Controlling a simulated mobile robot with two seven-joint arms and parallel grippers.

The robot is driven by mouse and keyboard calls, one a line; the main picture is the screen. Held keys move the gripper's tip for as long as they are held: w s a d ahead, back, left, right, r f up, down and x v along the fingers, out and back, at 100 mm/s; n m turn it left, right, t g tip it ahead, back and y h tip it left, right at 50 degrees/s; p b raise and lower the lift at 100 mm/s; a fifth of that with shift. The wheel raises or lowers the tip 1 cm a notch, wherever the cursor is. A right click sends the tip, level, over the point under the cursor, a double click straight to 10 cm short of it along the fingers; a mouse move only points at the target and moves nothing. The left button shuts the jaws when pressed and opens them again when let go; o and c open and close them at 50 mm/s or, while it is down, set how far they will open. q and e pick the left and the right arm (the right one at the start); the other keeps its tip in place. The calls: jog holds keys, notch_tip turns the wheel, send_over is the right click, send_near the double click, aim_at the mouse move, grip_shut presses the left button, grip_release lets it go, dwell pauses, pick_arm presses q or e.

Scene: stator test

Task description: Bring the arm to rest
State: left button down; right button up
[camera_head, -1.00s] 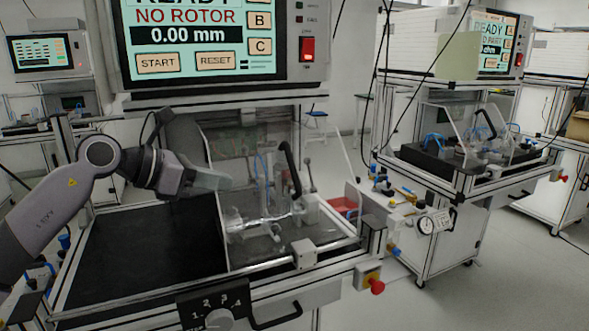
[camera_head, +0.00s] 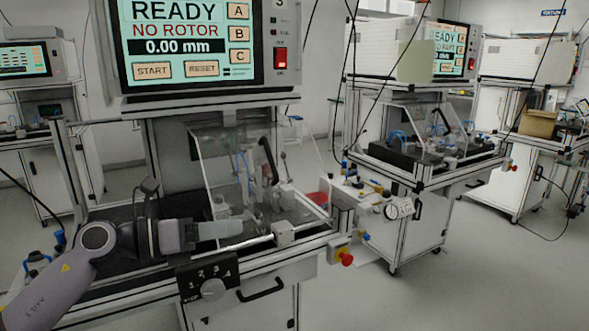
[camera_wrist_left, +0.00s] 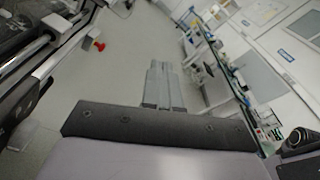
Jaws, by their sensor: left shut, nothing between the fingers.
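My left arm comes in from the lower left in the head view. Its gripper (camera_head: 238,229) points to the right in front of the test station, near the station's front rail (camera_head: 245,243). The gripper is shut and empty. In the left wrist view its fingers (camera_wrist_left: 163,72) lie side by side over grey floor. The station's screen (camera_head: 185,40) reads READY, NO ROTOR and 0.00 mm. My right gripper is not in view.
A red emergency-stop button (camera_head: 346,258) sticks out at the station's front right corner, and a selector dial (camera_head: 213,289) is on its front. A second station (camera_head: 430,150) stands at the right. Open floor (camera_head: 480,270) lies at the lower right.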

pick_arm(q)
jog(key=s+a+f+n+t+y+p, duration=0.1)
jog(key=s+a+f+n+t+y, duration=0.15)
jog(key=f+n, duration=0.6)
jog(key=s+a+f+n+t+y, duration=0.1)
jog(key=s+f+n+t+y, duration=0.3)
jog(key=n, duration=0.7)
jog(key=s+a+f+n+t+y+p, duration=0.1)
jog(key=s+f+n+t+y, duration=0.2)
jog(key=f+n, duration=0.55)
jog(key=s+a+f+n+g+y, duration=0.1)
jog(key=s+a+f+n+g, duration=0.1)
jog(key=s+f+n, duration=0.4)
jog(key=s+a+f+n+g+y, duration=0.1)
jog(key=s+f+n+g, duration=0.3)
jog(key=s, duration=0.8)
notch_tip(320, 180, down, 4)
jog(key=n+y, duration=0.1)
jog(key=n, duration=0.1)
jog(key=shift+a+n, duration=0.3)
jog(key=shift+a, duration=0.1)
jog(key=shift+w+y, duration=0.1)
jog(key=shift+y, duration=0.15)
